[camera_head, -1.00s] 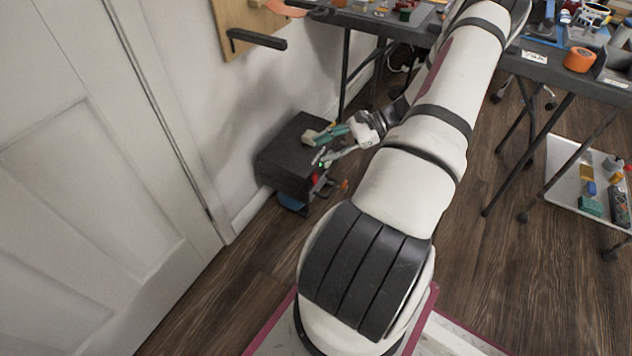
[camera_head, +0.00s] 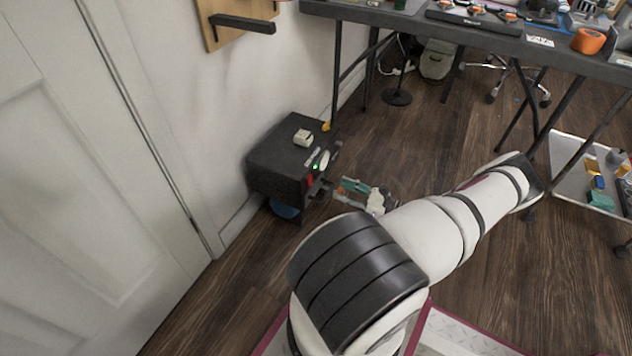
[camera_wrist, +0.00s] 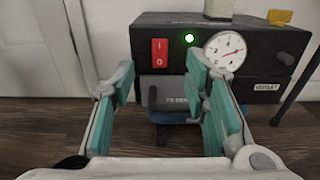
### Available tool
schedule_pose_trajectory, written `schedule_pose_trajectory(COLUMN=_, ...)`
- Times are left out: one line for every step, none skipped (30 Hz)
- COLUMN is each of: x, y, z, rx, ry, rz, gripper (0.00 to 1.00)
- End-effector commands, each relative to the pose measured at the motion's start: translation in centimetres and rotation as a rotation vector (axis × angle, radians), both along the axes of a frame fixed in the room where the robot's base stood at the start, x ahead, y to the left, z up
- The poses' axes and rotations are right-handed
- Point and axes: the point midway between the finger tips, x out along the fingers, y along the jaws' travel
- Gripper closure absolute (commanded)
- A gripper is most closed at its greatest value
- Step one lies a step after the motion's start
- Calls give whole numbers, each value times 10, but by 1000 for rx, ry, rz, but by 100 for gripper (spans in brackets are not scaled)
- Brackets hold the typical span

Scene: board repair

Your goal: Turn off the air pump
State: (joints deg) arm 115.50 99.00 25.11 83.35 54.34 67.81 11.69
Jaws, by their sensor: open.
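The air pump (camera_head: 275,165) is a black box on the floor against the wall. In the wrist view its front panel (camera_wrist: 275,65) faces me, with a red rocker switch (camera_wrist: 160,52) marked I and 0, a lit green lamp (camera_wrist: 189,38) and a white round gauge (camera_wrist: 226,51). My gripper (camera_wrist: 170,92) is open and empty, its teal-padded fingers apart in front of the panel, with the switch between and above them in the picture. In the head view my gripper (camera_head: 350,188) is low, just right of the pump. No contact with the switch shows.
A small pale block (camera_head: 303,137) sits on top of the pump, with a yellow piece (camera_head: 326,126) at its far corner. A white door (camera_head: 90,170) and wall stand at the left. A table with thin legs (camera_head: 480,40) stands behind; a low tray (camera_head: 570,185) is right.

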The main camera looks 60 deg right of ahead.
Motion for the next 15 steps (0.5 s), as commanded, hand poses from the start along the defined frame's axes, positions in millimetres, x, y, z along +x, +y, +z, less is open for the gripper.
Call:
schedule_pose_trajectory(x=11, y=2, z=-1, rx=1, ry=-3, rz=2, gripper=58)
schedule_pose_trajectory(x=17, y=2, z=-1, rx=2, ry=-2, rz=2, gripper=58)
schedule_pose_trajectory(x=25, y=3, z=-1, rx=1, ry=-3, rz=3, gripper=58)
schedule_pose_trajectory(x=31, y=3, z=-2, rx=1, ry=-1, rz=3, gripper=58)
schedule_pose_trajectory(x=37, y=4, z=-2, rx=1, ry=-2, rz=3, gripper=58)
schedule_pose_trajectory(x=44, y=4, z=-2, rx=1, ry=-2, rz=3, gripper=58)
schedule_pose_trajectory(x=50, y=5, z=-2, rx=1, ry=-1, rz=3, gripper=58)
schedule_pose_trajectory(x=56, y=5, z=-2, rx=0, ry=-2, rz=3, gripper=58)
schedule_pose_trajectory(x=63, y=6, z=-2, rx=0, ry=-1, rz=3, gripper=58)
schedule_pose_trajectory(x=68, y=6, z=-2, rx=0, ry=-2, rz=3, gripper=58)
schedule_pose_trajectory(x=73, y=7, z=-2, rx=0, ry=-1, rz=3, gripper=58)
schedule_pose_trajectory(x=79, y=7, z=-1, rx=0, ry=-1, rz=3, gripper=58)
schedule_pose_trajectory(x=83, y=7, z=-2, rx=0, ry=-1, rz=3, gripper=58)
schedule_pose_trajectory(x=87, y=7, z=-2, rx=0, ry=0, rz=3, gripper=58)
schedule_pose_trajectory(x=91, y=8, z=-2, rx=0, ry=0, rz=2, gripper=58)
